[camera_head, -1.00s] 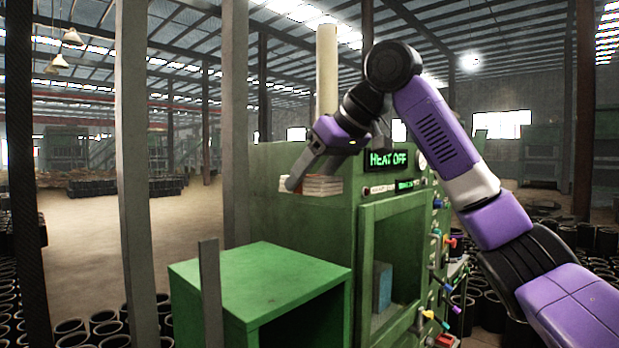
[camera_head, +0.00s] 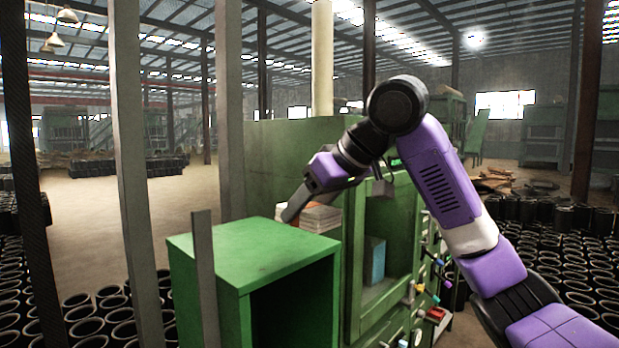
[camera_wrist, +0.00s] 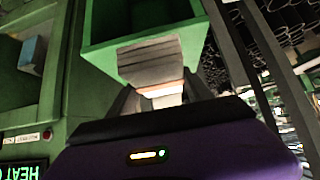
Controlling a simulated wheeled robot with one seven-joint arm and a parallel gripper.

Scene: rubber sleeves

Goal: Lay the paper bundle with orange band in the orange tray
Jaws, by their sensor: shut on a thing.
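The paper bundle (camera_wrist: 150,60) is a stack of grey-white sheets with an orange band (camera_wrist: 160,90). In the wrist view it sits between the fingers of my gripper (camera_wrist: 160,98), which is shut on it. In the head view the pale bundle (camera_head: 320,216) is held by my gripper (camera_head: 296,210), just behind the low green cabinet's top and in front of the tall green machine. The band cannot be made out there. I cannot make out an orange tray in either view.
The low green cabinet (camera_head: 250,250) stands close by, left of the tall green machine (camera_head: 280,165). A blue block (camera_head: 375,261) sits in the machine's open compartment. A grey post (camera_head: 205,275) stands before the cabinet. Black rubber sleeves (camera_head: 95,320) cover floor on both sides.

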